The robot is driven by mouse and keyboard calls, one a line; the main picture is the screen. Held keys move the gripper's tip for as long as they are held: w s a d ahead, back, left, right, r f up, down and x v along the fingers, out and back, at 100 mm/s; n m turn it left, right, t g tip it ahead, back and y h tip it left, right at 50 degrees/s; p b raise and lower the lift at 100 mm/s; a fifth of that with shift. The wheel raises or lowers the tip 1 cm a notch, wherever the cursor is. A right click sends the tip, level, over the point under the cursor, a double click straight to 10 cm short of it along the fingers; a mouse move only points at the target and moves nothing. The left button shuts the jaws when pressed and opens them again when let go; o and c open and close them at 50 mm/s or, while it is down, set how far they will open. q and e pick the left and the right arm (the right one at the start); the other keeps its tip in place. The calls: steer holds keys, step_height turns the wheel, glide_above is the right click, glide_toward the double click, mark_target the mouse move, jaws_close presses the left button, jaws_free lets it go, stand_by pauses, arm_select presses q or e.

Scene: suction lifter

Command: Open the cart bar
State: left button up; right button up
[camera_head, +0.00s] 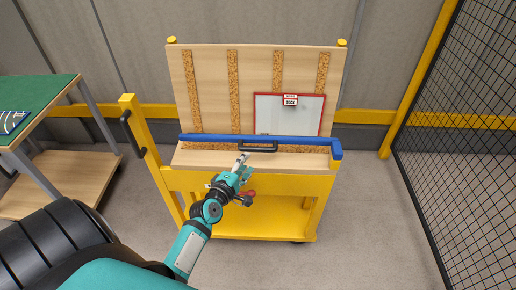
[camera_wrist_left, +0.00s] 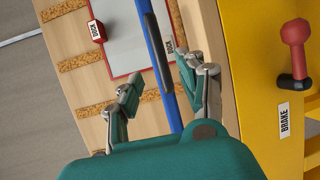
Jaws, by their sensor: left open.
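The blue cart bar (camera_head: 215,138) lies across the front of the yellow cart (camera_head: 250,182), in front of its wooden back panel. A black handle (camera_head: 258,149) sits near the middle of the bar. My left gripper (camera_head: 243,159) is open just in front of the bar, slightly left of the handle's middle. In the left wrist view the blue bar (camera_wrist_left: 176,115) and the black handle (camera_wrist_left: 158,48) run between the directions of the open fingers (camera_wrist_left: 160,83). The fingers are not closed on the handle; whether they touch it I cannot tell. My right gripper does not show.
A red brake knob (camera_wrist_left: 295,32) stands on the cart front beside my left gripper. A red-framed board (camera_head: 313,112) rests against the back panel. A green-topped table (camera_head: 35,92) is at the left, a black mesh fence (camera_head: 460,130) at the right. Floor between cart and fence is clear.

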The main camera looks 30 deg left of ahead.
mark_target(258, 149)
arm_select(q)
steer(key=x, duration=0.9)
steer(key=shift+w+b, duration=0.35)
steer(key=shift+c, duration=0.4)
jaws_close()
